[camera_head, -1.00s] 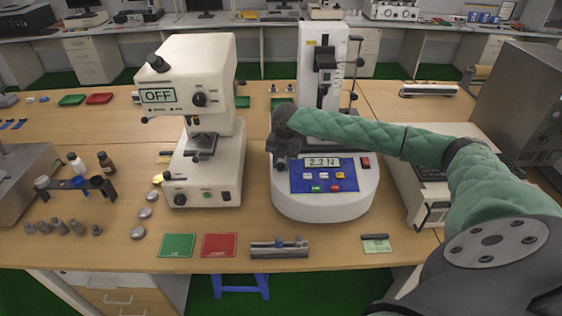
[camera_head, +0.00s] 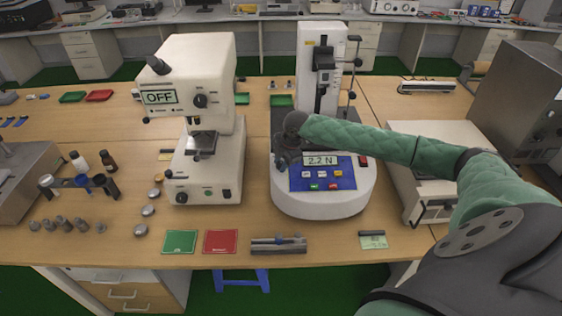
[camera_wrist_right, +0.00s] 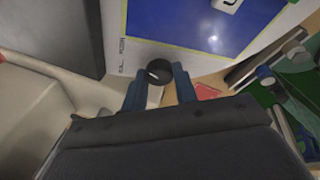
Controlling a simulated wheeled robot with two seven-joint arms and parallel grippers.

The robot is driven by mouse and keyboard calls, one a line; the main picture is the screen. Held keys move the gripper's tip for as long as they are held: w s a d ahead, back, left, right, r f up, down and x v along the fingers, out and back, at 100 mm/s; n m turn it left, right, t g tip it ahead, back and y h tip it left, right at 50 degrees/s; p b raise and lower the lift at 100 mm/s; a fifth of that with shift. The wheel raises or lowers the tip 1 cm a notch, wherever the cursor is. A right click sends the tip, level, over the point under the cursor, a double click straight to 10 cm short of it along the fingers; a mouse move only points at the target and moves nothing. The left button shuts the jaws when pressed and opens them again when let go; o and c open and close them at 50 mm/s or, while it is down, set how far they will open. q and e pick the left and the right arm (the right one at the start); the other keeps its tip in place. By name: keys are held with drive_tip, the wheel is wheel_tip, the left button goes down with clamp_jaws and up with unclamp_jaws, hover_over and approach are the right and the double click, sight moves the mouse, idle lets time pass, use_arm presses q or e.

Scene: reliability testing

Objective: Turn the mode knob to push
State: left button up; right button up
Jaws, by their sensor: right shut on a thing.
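The white force tester (camera_head: 325,204) stands on the wooden bench right of centre, with a blue panel and a display (camera_head: 320,160) reading 2.2 N. My right gripper (camera_head: 284,164) is at the left edge of the blue panel, pointing down. In the right wrist view the black round mode knob (camera_wrist_right: 159,71) sits between the two blue-grey fingers of the right gripper (camera_wrist_right: 158,84), which is shut on it. The small print beside the knob is too blurred to read. The knob is hidden behind the gripper in the head view. My left gripper is not in view.
A white hardness tester (camera_head: 203,128) showing OFF stands to the left. A green mat (camera_head: 180,242), a red mat (camera_head: 220,241) and a metal fixture (camera_head: 278,246) lie along the front edge. A grey-white box (camera_head: 425,150) stands right of the force tester under my arm.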

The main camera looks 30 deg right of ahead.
sight(286, 172)
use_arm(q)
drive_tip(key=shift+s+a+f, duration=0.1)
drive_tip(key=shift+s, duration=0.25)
use_arm(e)
drive_tip(key=shift+m, duration=0.3)
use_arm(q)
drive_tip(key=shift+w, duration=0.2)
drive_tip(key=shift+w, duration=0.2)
use_arm(e)
drive_tip(key=o, duration=1)
drive_tip(key=shift+c, duration=0.2)
drive_tip(key=shift+d+r, duration=0.1)
drive_tip(key=shift+r, duration=0.2)
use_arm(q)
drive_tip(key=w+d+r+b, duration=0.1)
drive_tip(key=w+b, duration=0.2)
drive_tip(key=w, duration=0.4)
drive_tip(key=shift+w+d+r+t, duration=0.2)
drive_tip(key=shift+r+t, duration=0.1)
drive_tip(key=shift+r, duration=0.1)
use_arm(e)
drive_tip(key=v, duration=0.7)
drive_tip(key=shift+s, duration=0.2)
